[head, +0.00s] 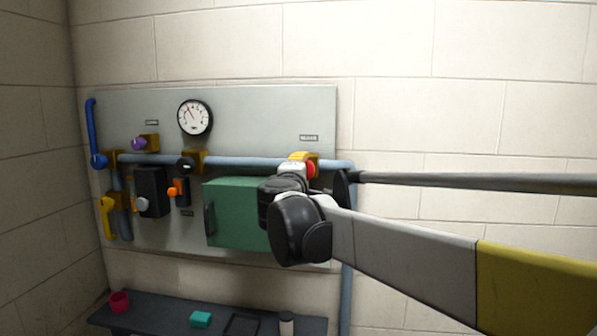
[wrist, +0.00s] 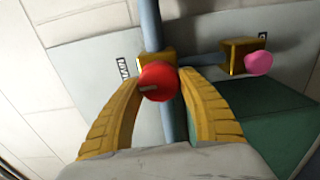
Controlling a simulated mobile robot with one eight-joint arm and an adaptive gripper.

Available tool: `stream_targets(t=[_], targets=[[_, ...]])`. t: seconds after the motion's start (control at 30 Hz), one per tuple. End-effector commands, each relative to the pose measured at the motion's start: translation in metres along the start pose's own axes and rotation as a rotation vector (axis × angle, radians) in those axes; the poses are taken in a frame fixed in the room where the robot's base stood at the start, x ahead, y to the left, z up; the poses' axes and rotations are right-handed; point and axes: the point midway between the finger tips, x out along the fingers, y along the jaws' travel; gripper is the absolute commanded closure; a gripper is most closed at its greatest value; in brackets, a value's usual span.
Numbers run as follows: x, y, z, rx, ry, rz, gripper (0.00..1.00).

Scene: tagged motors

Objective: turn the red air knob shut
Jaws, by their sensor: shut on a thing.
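The red air knob (wrist: 158,83) sits on a yellow valve block on the blue-grey pipe, with a short pale mark on its face pointing left in the wrist view. My gripper (wrist: 157,76) has its two yellow ribbed fingers closed on it, one on each side. In the head view the red knob (head: 311,169) shows as a small patch beside my gripper (head: 305,161), at the right end of the panel. My wrist and arm hide part of the valve there.
The grey panel (head: 260,115) carries a gauge (head: 195,117), a purple knob (head: 138,143), an orange switch (head: 176,191), a blue lever (head: 93,135), a yellow handle (head: 107,215) and a green box (head: 232,212). A pink knob (wrist: 258,63) is right of the fingers. A dark shelf (head: 150,318) lies below.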

Motion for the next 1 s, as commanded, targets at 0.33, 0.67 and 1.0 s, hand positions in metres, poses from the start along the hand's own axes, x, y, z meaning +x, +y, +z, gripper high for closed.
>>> stream_targets(t=[0.33,0.67,1.0], targets=[[0.000,0.001,0.000,-0.002,0.000,0.002,0.32],[-0.003,0.001,0.000,0.000,0.000,0.001,0.32],[-0.068,0.000,-0.001,-0.001,0.003,0.001,0.32]])
